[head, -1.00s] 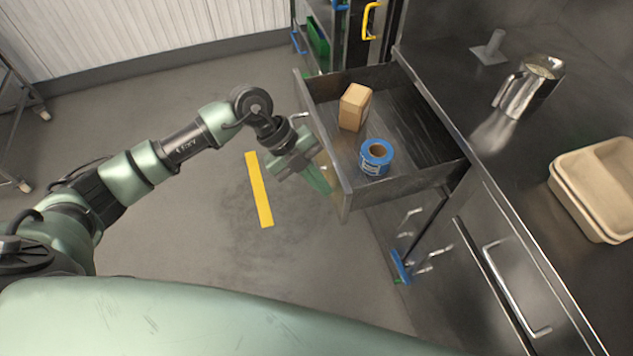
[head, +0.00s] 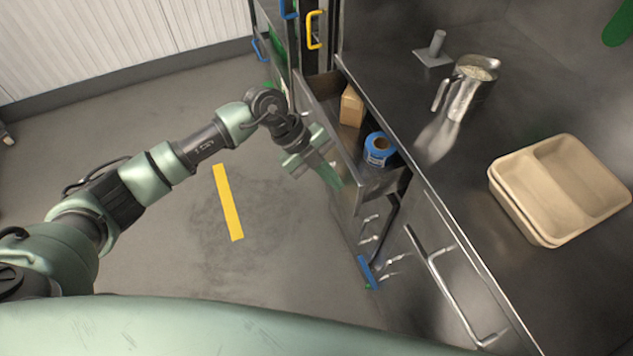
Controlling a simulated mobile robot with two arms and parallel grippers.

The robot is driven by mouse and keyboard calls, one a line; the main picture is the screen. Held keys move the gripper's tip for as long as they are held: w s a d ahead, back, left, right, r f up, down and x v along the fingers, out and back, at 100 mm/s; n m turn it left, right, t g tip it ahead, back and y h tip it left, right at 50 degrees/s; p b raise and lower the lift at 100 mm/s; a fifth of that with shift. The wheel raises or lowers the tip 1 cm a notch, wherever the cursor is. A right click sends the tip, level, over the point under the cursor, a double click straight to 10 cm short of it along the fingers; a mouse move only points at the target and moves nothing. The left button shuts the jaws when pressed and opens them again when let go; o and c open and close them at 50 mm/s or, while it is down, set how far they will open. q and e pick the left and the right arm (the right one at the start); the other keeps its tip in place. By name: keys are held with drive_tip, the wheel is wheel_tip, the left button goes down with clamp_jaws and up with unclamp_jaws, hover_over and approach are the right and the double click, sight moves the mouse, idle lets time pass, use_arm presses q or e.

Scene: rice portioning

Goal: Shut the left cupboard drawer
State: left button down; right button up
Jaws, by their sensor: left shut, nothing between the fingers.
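The left cupboard drawer (head: 345,160) is partly open and juts out from under the steel counter. Inside it are a brown cardboard box (head: 351,106) and a blue roll (head: 379,149); the counter edge hides part of the drawer's inside. My left gripper (head: 333,178) is shut and empty, at the outer side of the drawer front. Its fingertips appear to touch the front panel, though contact is hard to confirm. My right gripper is not in the head view.
The steel counter (head: 420,88) carries a metal jug (head: 468,88) of rice, a small metal stand (head: 435,50) and a stack of beige trays (head: 560,190). Cupboard handles (head: 440,285) stick out below the edge. The floor at left is clear, with a yellow stripe (head: 228,202).

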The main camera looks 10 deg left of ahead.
sight(353, 174)
use_arm(q)
drive_tip(key=d, duration=0.1)
drive_tip(key=w+d, duration=0.2)
drive_tip(key=shift+w+d+b, duration=0.25)
drive_tip(key=shift+d+b, duration=0.15)
drive_tip(key=w+d, duration=0.1)
drive_tip(key=w+d+b, duration=0.1)
drive_tip(key=d, duration=0.1)
drive_tip(key=w+d, duration=0.1)
drive_tip(key=d, duration=0.1)
drive_tip(key=shift+w+d+b, duration=0.2)
drive_tip(key=shift+w+b, duration=0.2)
drive_tip(key=shift+w+d, duration=0.15)
drive_tip(key=shift+d, duration=0.05)
drive_tip(key=shift+d+r, duration=0.1)
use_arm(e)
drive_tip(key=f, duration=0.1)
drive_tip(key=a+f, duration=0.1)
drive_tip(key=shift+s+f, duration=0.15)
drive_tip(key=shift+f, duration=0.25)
use_arm(q)
drive_tip(key=shift+w, duration=0.1)
